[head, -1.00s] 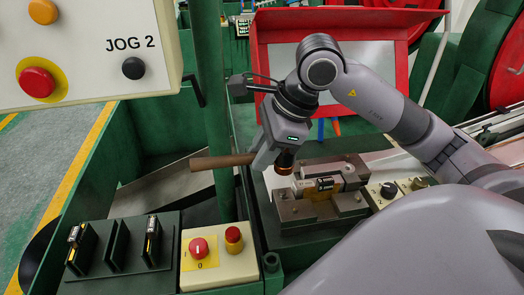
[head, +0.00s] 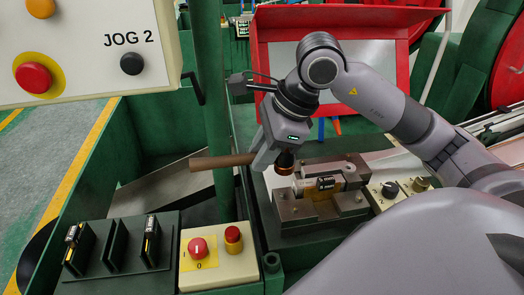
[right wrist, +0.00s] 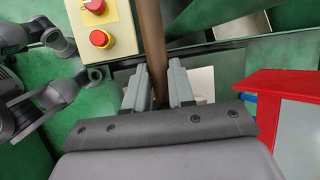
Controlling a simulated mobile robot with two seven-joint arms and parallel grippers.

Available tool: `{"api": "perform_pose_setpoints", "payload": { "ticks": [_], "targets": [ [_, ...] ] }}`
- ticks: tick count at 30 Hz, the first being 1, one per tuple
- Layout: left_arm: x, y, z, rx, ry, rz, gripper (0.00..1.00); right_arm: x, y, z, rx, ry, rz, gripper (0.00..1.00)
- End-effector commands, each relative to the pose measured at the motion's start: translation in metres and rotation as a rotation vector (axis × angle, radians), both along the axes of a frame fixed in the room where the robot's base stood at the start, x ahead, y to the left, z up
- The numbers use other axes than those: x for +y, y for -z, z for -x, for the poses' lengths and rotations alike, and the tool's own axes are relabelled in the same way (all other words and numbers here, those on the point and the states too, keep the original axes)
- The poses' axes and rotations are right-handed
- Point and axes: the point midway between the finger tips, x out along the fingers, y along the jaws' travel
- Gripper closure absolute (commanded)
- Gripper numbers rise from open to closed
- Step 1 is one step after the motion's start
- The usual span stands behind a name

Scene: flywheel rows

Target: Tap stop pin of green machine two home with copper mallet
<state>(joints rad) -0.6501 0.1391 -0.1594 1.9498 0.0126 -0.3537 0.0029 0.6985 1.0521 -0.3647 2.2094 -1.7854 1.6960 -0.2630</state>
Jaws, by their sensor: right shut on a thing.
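My right gripper (head: 264,158) is shut on the brown handle of the mallet (head: 222,161). The handle lies level and sticks out to the left. The copper head (head: 285,163) is just right of the fingers, by the upper left part of a steel fixture (head: 295,209). I cannot tell whether the head touches it. In the right wrist view the handle (right wrist: 152,40) runs between the two fingers (right wrist: 157,88). The stop pin cannot be made out.
A JOG 2 panel (head: 88,80) hangs upper left beside a green post (head: 209,60). A red-knob box (head: 215,270) and a black rack (head: 115,275) stand in front. A small knob box (head: 398,192) is right of the fixture. A red-framed screen (head: 262,40) stands behind.

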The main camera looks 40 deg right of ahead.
Motion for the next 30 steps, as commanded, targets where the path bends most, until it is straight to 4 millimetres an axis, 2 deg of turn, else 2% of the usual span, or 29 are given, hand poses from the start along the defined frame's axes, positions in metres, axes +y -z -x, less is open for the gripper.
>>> {"api": "perform_pose_setpoints", "payload": {
  "ticks": [6,10,23,24,30],
  "targets": [
    [0.0,0.0,0.0,0.0,0.0,0.0,0.18,0.0,-0.001,0.0,-0.002,0.001,0.0,1.0],
    [0.0,0.007,0.0,0.0,-0.001,-0.001,0.18,0.0,0.006,0.0,-0.002,0.001,0.0,1.0],
    [-0.002,0.065,0.0,0.017,-0.002,0.01,0.18,0.0,0.068,0.0,-0.002,0.001,0.001,1.0],
    [-0.003,0.056,0.0,0.018,0.0,0.012,0.18,0.0,0.06,0.0,-0.003,0.001,0.0,1.0],
    [-0.006,0.035,-0.004,0.001,0.006,0.017,0.18,0.0,0.044,0.0,-0.003,0.001,0.0,1.0]
  ]
}}
